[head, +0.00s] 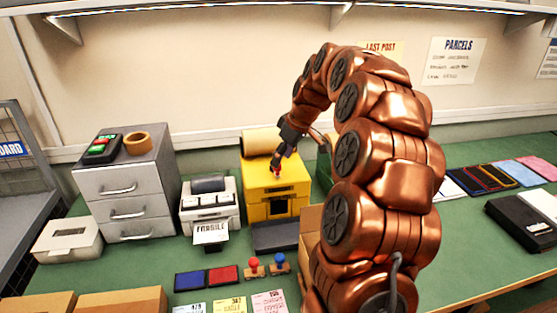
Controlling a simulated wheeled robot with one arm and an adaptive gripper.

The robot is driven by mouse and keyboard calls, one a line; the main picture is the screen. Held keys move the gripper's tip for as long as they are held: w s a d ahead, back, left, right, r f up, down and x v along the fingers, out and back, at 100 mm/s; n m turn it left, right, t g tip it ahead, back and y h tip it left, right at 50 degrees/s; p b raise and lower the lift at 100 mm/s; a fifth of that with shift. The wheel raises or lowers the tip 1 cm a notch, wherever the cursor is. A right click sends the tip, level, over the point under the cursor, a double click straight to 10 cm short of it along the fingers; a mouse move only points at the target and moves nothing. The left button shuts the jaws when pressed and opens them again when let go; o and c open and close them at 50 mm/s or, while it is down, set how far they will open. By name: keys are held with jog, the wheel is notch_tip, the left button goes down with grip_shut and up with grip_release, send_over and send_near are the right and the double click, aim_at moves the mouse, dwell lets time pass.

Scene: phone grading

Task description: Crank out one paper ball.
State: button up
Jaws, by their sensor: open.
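The yellow paper machine (258,196) stands against the back of the green table, with a dark opening low in its front. A pale paper roll (262,142) lies on its top. A dark grey tray (276,237) sits in front of it; I see no paper ball there. My gripper (277,168) points down at the machine's upper right front, close to a small red part (276,174). Its jaws are open. I cannot tell whether it touches the red part, and the crank is not clearly visible. My copper arm hides the area right of the machine.
A label printer (210,207) and a grey drawer cabinet (126,190) stand to the left. Red and blue ink pads (206,277), two stamps (267,267) and cardboard boxes are in front. A dark green box (324,170) is just right of the machine. A shelf hangs overhead.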

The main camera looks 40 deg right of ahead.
jog(key=shift+p+x, duration=0.4)
jog(key=shift+x, duration=1.2)
jog(key=shift+c, duration=0.3)
grip_shut()
